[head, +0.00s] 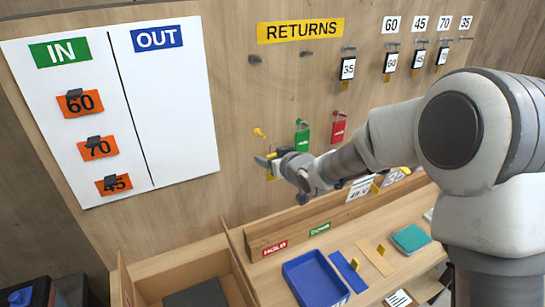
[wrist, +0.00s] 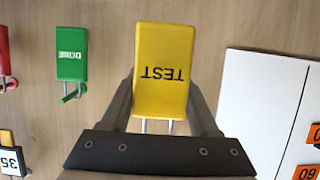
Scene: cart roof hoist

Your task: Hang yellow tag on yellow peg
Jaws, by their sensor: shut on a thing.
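The yellow tag (wrist: 163,70), lettered TEST, is held between the two fingers of my gripper (wrist: 162,108) in the wrist view. It appears upside down there, with thin metal prongs below it. In the head view my gripper (head: 283,163) is close to the board, and only parts of the yellow tag (head: 265,161) show beside it. The yellow peg (head: 259,132) sticks out of the board above and slightly left of my gripper, apart from the tag, with nothing on it. The peg cannot be seen in the wrist view.
A green tag (head: 302,136) and a red tag (head: 338,128) hang on the board to the right. A white IN/OUT panel (head: 180,110) with orange tags is at left. Below are a shelf, a blue tray (head: 316,277) and an open drawer. The wood around the yellow peg is bare.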

